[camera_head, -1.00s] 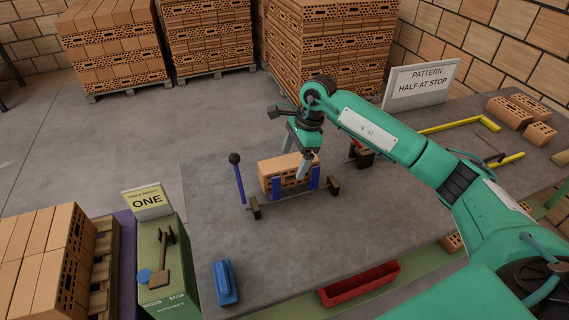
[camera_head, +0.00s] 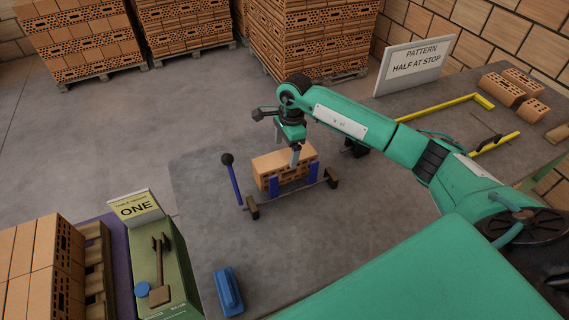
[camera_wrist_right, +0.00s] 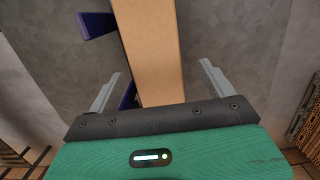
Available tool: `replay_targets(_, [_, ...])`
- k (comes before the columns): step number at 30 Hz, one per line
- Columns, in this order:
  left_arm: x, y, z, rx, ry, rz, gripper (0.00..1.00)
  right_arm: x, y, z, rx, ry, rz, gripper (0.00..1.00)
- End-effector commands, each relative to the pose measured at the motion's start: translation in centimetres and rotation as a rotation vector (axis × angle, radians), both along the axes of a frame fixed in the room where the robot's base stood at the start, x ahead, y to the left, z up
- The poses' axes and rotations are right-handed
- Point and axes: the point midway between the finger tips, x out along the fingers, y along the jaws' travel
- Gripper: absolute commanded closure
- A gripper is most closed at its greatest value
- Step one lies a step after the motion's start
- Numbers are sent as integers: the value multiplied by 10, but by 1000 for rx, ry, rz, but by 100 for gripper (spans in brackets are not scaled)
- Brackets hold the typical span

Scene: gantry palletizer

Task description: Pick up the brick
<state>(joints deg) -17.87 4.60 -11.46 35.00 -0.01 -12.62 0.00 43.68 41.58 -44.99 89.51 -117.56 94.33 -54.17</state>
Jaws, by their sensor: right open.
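The brick (camera_head: 284,166) is orange-tan with holes in its side. It lies on the grey table between blue uprights of a small fixture (camera_head: 292,195) with a dark bar along its front. My right gripper (camera_head: 295,156) is over the brick, pointing down. In the right wrist view the brick (camera_wrist_right: 153,50) runs between the two open fingers (camera_wrist_right: 162,82), with a gap on each side. I see no grip on it. My left gripper is not in view.
A blue lever with a black knob (camera_head: 227,160) stands left of the fixture. A blue tool (camera_head: 228,290) lies near the front. A yellow frame (camera_head: 487,102) and loose bricks (camera_head: 502,90) are at the right. A sign (camera_head: 415,62) stands behind.

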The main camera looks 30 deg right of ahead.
Motion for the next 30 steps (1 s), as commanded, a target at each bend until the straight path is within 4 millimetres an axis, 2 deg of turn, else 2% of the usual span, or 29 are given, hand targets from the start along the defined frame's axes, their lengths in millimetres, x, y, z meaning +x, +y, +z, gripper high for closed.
replay_targets(6, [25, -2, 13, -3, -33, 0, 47, -3, 4, -15, 1, 4, -1, 15])
replay_targets(8, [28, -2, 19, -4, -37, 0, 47, -4, 5, -23, 1, 4, -1, 15])
replay_targets(15, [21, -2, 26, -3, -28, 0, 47, -3, 8, -52, 1, 1, -1, 15])
replay_targets(22, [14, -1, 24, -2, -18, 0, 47, -3, 8, -55, 0, -1, 0, 15])
replay_targets(23, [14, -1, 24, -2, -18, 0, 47, -3, 8, -55, 0, -1, 0, 17])
replay_targets(30, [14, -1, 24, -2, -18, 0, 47, -3, 8, -54, 0, -1, 0, 64])
